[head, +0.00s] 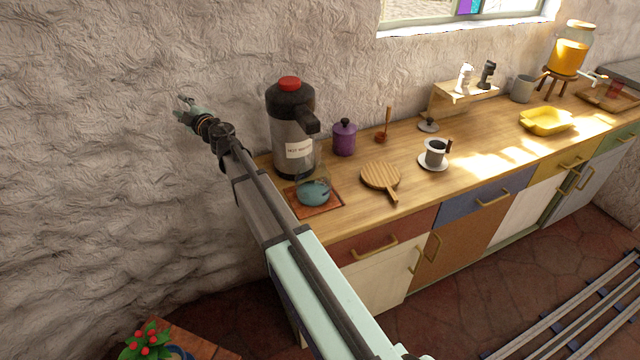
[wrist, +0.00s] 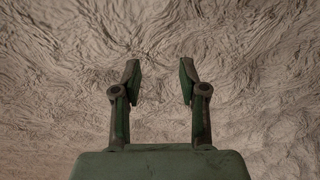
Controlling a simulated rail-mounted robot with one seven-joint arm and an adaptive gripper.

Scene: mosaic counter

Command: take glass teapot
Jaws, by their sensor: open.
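A small rounded vessel (head: 313,193), blue-green below and clear above, sits on a reddish-brown square tray (head: 326,207) at the counter's near left end. It looks like the glass teapot; its spout and handle are not clear at this size. My gripper (head: 184,102) is up and to the left of it, near the rough wall and away from the counter. In the wrist view my gripper (wrist: 160,75) is open and empty, with only the wall behind its fingers.
A large dispenser with a red top (head: 292,130) stands right behind the vessel. A purple canister (head: 344,138), a round wooden board (head: 380,178) and a cup on a saucer (head: 434,155) are to the right. A potted plant (head: 148,342) is low at left.

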